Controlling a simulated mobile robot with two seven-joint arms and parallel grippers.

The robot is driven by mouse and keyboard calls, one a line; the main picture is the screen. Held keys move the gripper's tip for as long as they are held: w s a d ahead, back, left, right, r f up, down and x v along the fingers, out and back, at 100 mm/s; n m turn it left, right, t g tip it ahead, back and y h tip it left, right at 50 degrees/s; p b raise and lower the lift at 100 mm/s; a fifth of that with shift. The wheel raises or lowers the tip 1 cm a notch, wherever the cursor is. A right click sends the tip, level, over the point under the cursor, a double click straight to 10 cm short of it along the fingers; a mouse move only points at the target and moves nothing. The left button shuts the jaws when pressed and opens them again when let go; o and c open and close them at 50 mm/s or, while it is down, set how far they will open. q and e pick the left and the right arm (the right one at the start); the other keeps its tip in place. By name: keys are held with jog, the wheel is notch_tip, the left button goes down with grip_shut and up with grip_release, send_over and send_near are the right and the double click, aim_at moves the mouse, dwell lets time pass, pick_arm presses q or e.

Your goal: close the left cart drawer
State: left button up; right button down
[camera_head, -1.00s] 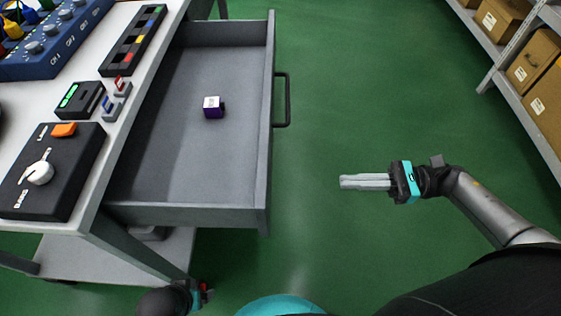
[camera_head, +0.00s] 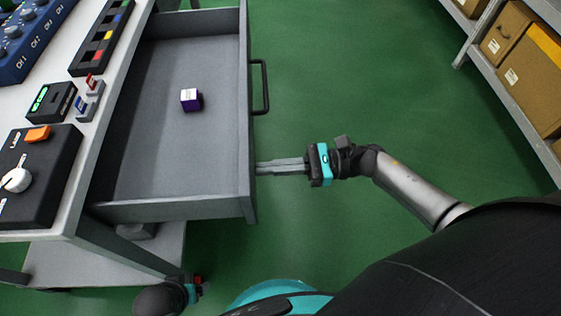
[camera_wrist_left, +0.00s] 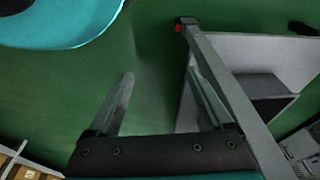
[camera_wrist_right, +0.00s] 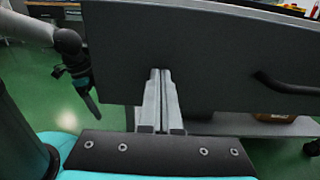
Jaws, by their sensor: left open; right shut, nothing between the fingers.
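The grey cart drawer (camera_head: 165,208) is pulled well out of the cart, with a black bar handle (camera_head: 264,88) on its front panel (camera_head: 246,150). A small purple and white cube (camera_head: 191,99) lies inside it. My right gripper (camera_head: 258,168) is shut and empty, its fingertips at the front panel, nearer me than the handle. In the right wrist view the closed fingers (camera_wrist_right: 160,75) point at the panel's flat face; I cannot tell if they touch. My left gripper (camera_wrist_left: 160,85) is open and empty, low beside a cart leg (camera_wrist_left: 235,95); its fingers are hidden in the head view.
The cart top (camera_head: 95,110) carries a black dial box (camera_head: 40,170), a small display unit (camera_head: 52,102) and a blue instrument (camera_head: 30,40). A shelf with cardboard boxes (camera_head: 530,85) stands at the right. The green floor between is clear.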

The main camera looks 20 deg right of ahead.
dwell(0.3)
jog(key=b, duration=0.3)
send_near(140, 186)
jog(key=r, duration=0.1)
jog(key=d+r, duration=0.2)
jog(key=r, duration=0.1)
jog(key=shift+s+d, duration=0.25)
jog(key=shift+s, duration=0.1)
jog(key=b+x, duration=0.3)
jog(key=x, duration=0.8)
jog(key=shift+a+f, duration=0.1)
jog(key=shift+a, duration=0.25)
jog(key=shift+w+a+b, duration=0.15)
jog(key=shift+a+b, duration=0.05)
jog(key=shift+b, duration=0.15)
pick_arm(q)
jog(key=w+d+r+t, duration=0.1)
jog(key=w+r+t, duration=0.1)
jog(key=r, duration=1.1)
jog(key=shift+w+d+t+h, duration=0.2)
jog(key=shift+w+t+h, duration=0.15)
jog(key=shift+w, duration=0.35)
pick_arm(e)
jog(key=shift+a, duration=0.25)
